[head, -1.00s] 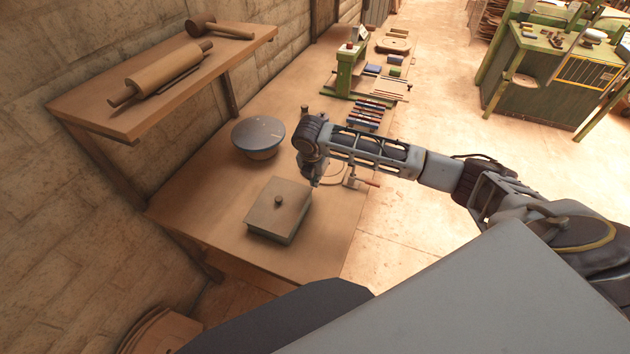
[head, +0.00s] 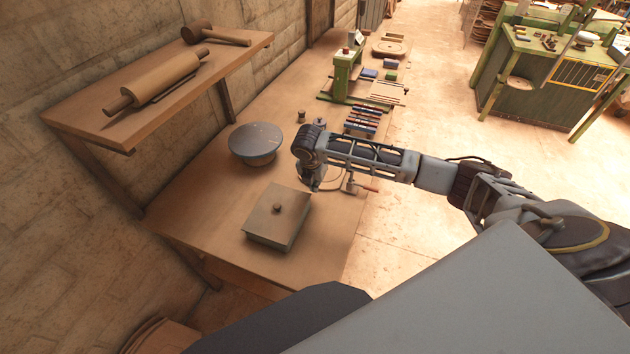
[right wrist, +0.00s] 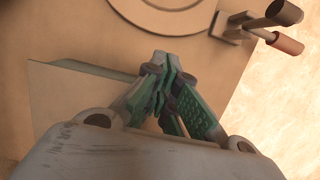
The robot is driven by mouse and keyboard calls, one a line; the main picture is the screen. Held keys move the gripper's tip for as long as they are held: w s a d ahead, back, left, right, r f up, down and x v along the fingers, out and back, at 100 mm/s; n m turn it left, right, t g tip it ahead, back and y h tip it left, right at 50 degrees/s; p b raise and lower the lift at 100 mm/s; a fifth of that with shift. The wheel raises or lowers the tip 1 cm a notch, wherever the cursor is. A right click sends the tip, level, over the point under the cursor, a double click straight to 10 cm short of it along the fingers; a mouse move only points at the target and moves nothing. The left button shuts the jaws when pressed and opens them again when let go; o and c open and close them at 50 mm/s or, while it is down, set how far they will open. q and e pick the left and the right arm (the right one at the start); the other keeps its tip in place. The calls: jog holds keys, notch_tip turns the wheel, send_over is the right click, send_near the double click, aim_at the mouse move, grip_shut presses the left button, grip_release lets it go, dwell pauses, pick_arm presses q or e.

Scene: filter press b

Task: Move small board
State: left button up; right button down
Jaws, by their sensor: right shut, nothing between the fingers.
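A small square board with a round knob (head: 277,209) lies as a lid on a shallow box (head: 270,240) near the front of the bench. I cannot tell whether this lid is the task's small board. My right gripper (head: 313,186) hangs beside the box's far right corner, pointing down, shut and empty. In the right wrist view its green-padded fingers (right wrist: 166,80) are closed together, with the edge of a flat square surface (right wrist: 85,100) to their left, probably the box lid. Contact cannot be judged. My left gripper is out of view.
A round lidded bowl (head: 255,143) stands behind the box. A clamp with a handle (head: 362,187) sits at the bench's right edge. Small rods (head: 362,122) and a green press (head: 347,75) stand farther back. A shelf (head: 150,100) overhangs at left.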

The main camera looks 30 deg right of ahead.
aim_at(327, 175)
jog(key=x, duration=0.4)
jog(key=shift+w+f, duration=0.1)
jog(key=shift+f, duration=0.2)
jog(key=shift+x, duration=1.35)
jog(key=shift+d, duration=0.1)
jog(key=shift+w+d, duration=0.45)
jog(key=shift+w, duration=0.05)
jog(key=w+d, duration=0.6)
jog(key=shift+d, duration=0.4)
jog(key=shift+s+r+p, duration=0.1)
jog(key=shift+p, duration=0.25)
